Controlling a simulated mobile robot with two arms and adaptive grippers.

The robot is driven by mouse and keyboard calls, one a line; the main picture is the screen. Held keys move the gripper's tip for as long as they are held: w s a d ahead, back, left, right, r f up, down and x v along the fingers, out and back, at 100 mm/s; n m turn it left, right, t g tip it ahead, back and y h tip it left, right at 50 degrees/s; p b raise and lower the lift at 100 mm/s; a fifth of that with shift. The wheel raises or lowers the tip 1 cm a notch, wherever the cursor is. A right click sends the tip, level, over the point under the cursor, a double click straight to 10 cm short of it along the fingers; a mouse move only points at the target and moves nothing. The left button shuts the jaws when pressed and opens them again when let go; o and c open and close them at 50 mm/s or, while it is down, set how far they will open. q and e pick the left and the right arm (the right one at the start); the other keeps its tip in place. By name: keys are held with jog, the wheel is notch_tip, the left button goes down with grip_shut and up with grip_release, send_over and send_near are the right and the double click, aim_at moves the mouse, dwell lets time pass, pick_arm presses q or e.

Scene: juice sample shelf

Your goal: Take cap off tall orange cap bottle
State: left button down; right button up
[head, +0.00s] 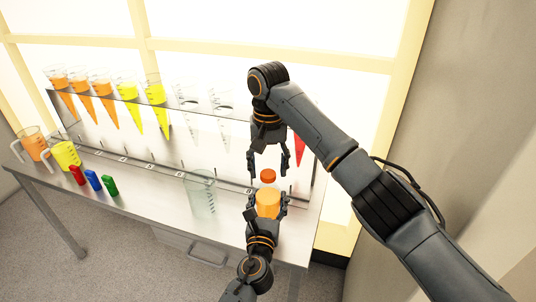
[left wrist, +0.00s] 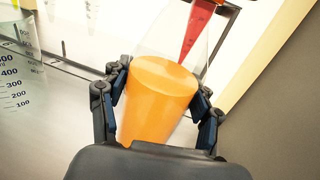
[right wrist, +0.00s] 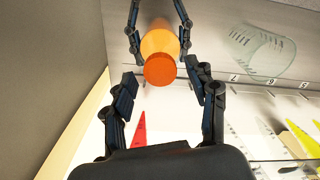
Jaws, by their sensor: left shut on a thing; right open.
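The tall bottle (head: 267,204) with orange contents stands upright at the right end of the bench. Its orange cap (head: 268,176) sits above it, in line with its top; the clear part between is hard to make out. My left gripper (head: 267,200) is shut around the bottle body, which also shows between its fingers in the left wrist view (left wrist: 158,95). My right gripper (head: 269,168) points down from above, open, with its fingertips on either side of the cap and apart from it. The right wrist view shows the cap (right wrist: 160,68) centred between the open fingertips.
A clear empty beaker (head: 201,193) stands left of the bottle. A rack (head: 200,125) of hanging cones, some filled, runs behind. Red, blue (head: 93,181) and green small items and two filled jugs (head: 66,155) are farther left. A wall (head: 480,130) is at right.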

jog(key=shift+f, duration=0.4)
grip_shut()
jog(key=n, duration=0.9)
jog(key=shift+n, duration=0.3)
jog(key=shift+r, duration=0.2)
jog(key=shift+r, duration=1)
